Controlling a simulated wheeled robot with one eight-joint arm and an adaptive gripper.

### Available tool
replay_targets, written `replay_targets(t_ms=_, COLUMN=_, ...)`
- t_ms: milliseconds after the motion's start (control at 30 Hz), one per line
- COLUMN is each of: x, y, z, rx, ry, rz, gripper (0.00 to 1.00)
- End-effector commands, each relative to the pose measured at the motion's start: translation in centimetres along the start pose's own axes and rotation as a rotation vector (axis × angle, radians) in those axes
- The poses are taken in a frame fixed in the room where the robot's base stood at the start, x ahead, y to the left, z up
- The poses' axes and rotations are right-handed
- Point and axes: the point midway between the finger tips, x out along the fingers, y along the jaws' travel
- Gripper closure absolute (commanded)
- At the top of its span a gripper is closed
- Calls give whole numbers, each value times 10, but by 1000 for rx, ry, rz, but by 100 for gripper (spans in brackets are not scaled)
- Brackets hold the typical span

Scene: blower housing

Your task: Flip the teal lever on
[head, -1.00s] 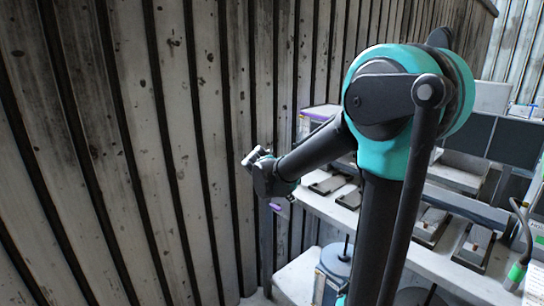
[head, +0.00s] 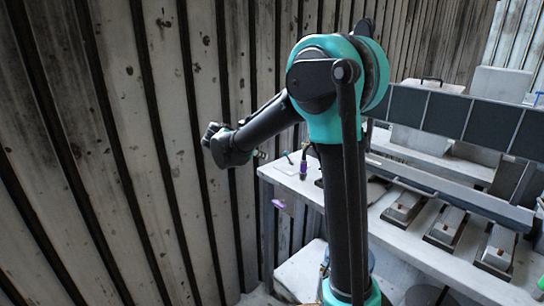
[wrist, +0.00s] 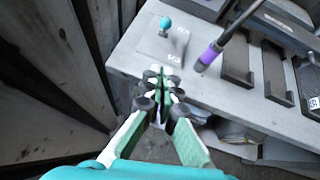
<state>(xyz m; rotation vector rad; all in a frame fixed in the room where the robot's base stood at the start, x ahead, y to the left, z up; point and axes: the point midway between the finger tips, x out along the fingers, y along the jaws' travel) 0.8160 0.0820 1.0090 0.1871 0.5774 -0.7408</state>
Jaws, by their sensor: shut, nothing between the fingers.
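The teal lever shows in the wrist view as a small round teal knob (wrist: 165,22) on a short stem, standing on a pale plate near the table's left end. In the head view its small teal tip (head: 287,156) shows at the table's back left corner. I cannot tell its on or off position. My gripper (wrist: 157,76) is shut and empty, its fingertips below the plate in the wrist view and apart from the knob. In the head view my gripper (head: 211,134) is left of the table, near the wall.
A dark rod with a purple collar (wrist: 210,53) stands right of the lever. The table (head: 395,228) carries several dark trays (head: 447,226) farther right. A dark panel rail (head: 440,112) runs behind them. The ribbed wall (head: 110,130) is close on the left.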

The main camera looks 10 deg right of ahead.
Motion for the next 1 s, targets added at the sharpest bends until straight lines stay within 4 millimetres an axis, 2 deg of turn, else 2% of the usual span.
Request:
replay_targets(t_ms=533, x=99, y=-1, z=0, rx=3, ry=0, rz=-3, gripper=100)
replay_targets(t_ms=733, x=116, y=-1, z=21, rx=3, ry=1, rz=-3, gripper=100)
replay_targets(t_ms=1000, x=122, y=0, z=28, rx=1, ry=1, rz=0, gripper=100)
